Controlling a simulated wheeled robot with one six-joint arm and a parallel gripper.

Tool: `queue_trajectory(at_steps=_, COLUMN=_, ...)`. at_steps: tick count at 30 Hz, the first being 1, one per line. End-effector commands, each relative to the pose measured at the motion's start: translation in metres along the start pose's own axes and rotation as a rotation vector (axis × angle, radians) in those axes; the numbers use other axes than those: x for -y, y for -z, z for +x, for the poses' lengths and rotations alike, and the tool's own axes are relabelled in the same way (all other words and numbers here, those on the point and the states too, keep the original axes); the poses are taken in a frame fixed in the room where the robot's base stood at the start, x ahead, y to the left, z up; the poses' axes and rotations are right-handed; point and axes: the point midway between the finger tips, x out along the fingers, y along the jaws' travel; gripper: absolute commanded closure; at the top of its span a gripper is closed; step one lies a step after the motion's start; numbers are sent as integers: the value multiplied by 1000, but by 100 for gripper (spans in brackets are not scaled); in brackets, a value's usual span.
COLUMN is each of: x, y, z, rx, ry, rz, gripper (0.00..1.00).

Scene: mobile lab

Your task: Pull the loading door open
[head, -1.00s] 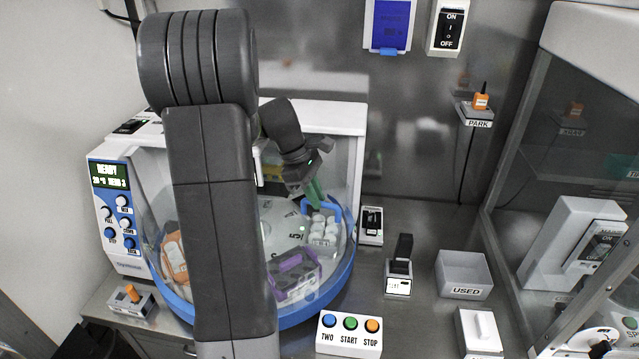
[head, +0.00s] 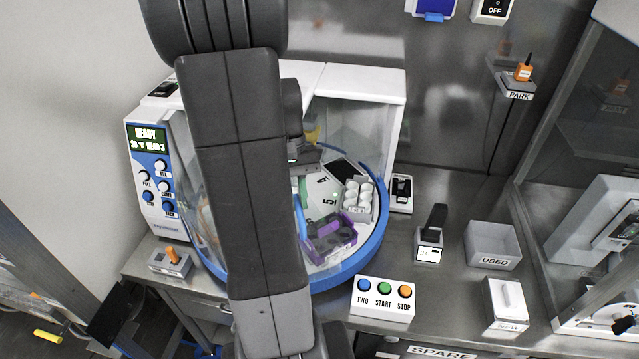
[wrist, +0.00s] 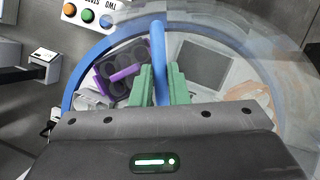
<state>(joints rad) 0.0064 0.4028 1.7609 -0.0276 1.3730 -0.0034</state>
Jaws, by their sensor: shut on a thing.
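The loading door is a clear curved panel, seen at the left of the round machine (head: 360,88) in the head view (head: 203,215) and at the right in the wrist view (wrist: 285,60). Its blue bar handle (wrist: 159,50) stands between the green fingers of my gripper (wrist: 160,84), which is shut on it. In the head view, the blue handle (head: 299,218) and my gripper (head: 302,192) show just right of my arm, which hides much of the door. The right part of the front is uncovered, showing the turntable inside.
A purple rack (head: 332,238) and a grey tray of white-capped vials (head: 357,196) sit on the turntable inside the blue rim (head: 372,250). A button box (head: 383,299) stands just in front. The USED bin (head: 492,246) is at right.

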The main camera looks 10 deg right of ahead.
Motion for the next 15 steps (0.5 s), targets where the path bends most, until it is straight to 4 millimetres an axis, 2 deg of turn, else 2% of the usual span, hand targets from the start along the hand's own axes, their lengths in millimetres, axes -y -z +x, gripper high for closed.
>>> queue_trajectory(at_steps=6, x=32, y=0, z=-3, rx=1, ry=60, rz=142, gripper=100)
queue_trajectory(at_steps=15, x=56, y=6, z=-5, rx=2, ry=110, rz=263, gripper=100)
